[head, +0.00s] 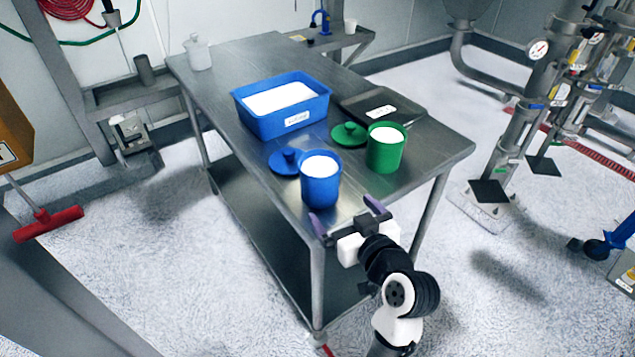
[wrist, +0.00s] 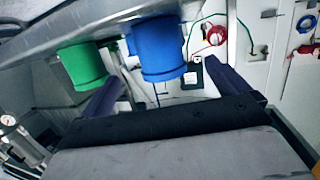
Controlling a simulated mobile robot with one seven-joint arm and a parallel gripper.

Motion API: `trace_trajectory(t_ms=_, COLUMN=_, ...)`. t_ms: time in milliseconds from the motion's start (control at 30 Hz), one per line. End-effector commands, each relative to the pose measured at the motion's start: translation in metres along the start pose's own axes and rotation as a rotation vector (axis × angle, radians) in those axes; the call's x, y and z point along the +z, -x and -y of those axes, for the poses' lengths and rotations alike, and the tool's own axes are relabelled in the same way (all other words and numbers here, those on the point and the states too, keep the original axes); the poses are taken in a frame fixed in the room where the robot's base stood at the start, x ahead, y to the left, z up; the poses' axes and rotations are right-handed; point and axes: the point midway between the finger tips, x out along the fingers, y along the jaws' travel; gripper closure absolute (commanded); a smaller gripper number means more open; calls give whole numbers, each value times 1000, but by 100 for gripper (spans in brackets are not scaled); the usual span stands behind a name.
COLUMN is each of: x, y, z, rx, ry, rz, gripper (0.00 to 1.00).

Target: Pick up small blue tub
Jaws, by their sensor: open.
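The small blue tub (head: 320,180) stands upright near the front corner of the steel table, filled with white powder. Its blue lid (head: 287,161) lies on the table just behind and left of it. My gripper (head: 346,214) is open and empty at the table's front edge, close in front of the tub, with its purple fingers spread apart. In the wrist view the blue tub (wrist: 158,50) shows upper centre, beyond and between the two fingers (wrist: 165,95). No contact between fingers and tub shows.
A green tub (head: 385,150) of white powder stands right of the blue one, its green lid (head: 349,134) behind. A large blue bin (head: 270,125) and a dark scale (head: 410,112) sit farther back on the steel table (head: 245,165). Pipework (head: 520,140) stands at right.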

Motion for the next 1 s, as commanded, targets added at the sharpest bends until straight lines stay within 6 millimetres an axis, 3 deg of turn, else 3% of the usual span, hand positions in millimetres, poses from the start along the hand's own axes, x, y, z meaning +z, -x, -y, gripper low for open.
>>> trace_trajectory(t_ms=167, x=6, y=-24, z=1, rx=-1, ry=5, rz=-5, gripper=0)
trace_trajectory(t_ms=767, x=5, y=-50, z=1, rx=-1, ry=3, rz=-4, gripper=0)
trace_trajectory(t_ms=1000, x=0, y=-75, z=1, rx=-1, ry=0, rz=-1, gripper=0)
